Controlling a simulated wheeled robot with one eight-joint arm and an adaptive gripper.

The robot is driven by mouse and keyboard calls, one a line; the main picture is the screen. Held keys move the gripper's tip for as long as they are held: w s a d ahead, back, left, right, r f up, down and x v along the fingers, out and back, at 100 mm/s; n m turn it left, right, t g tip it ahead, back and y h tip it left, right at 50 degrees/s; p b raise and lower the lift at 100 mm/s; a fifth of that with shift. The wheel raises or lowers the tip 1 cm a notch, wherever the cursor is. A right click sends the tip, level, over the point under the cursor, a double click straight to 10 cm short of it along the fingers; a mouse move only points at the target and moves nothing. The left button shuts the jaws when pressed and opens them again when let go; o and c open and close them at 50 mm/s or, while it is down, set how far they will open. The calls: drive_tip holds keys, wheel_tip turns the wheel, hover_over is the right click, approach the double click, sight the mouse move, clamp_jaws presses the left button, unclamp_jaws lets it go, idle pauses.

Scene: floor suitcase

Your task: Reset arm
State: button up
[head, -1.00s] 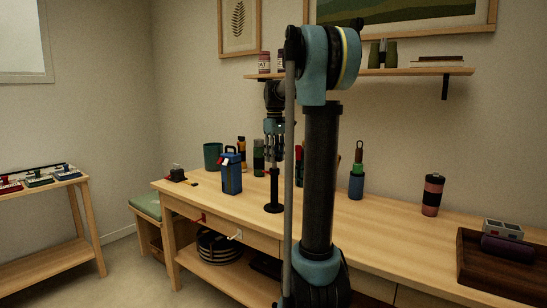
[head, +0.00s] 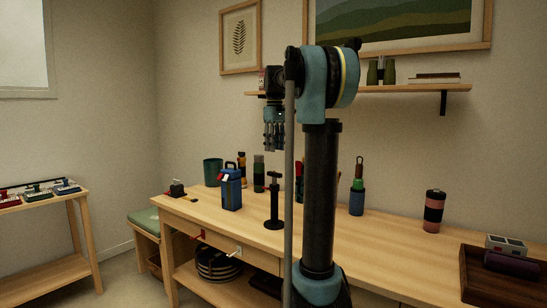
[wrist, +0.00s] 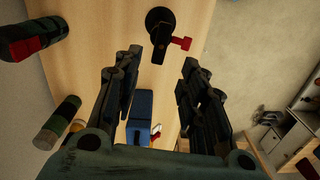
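My gripper (head: 274,148) hangs fingers-down above the wooden workbench (head: 390,245) in the head view. It is above a black stand (head: 274,208) with a round base and apart from it. In the wrist view my gripper (wrist: 160,60) has its fingers spread wide with nothing between them. The black stand (wrist: 160,22) shows beyond the fingertips there, with a red piece at its side. My upright arm hides part of the bench and wall in the head view.
A blue case (head: 231,192) with a red-and-white tag, a teal cup (head: 212,172) and several bottles stand on the bench. A pink-and-black canister (head: 433,211) and wooden tray (head: 478,270) are at right. A wall shelf (head: 420,88) is behind my arm.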

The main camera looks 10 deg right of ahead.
drive_tip(key=shift+r, duration=0.4)
drive_tip(key=shift+s, duration=0.1)
drive_tip(key=s+f+m+t, duration=0.2)
drive_tip(key=s+f+m, duration=0.5)
drive_tip(key=s+f, duration=2.9)
drive_tip(key=shift+s+f+m, duration=0.2)
drive_tip(key=shift+s+m, duration=0.1)
drive_tip(key=shift+s, duration=0.05)
drive_tip(key=shift+w+f, duration=0.2)
drive_tip(key=shift+w, duration=0.2)
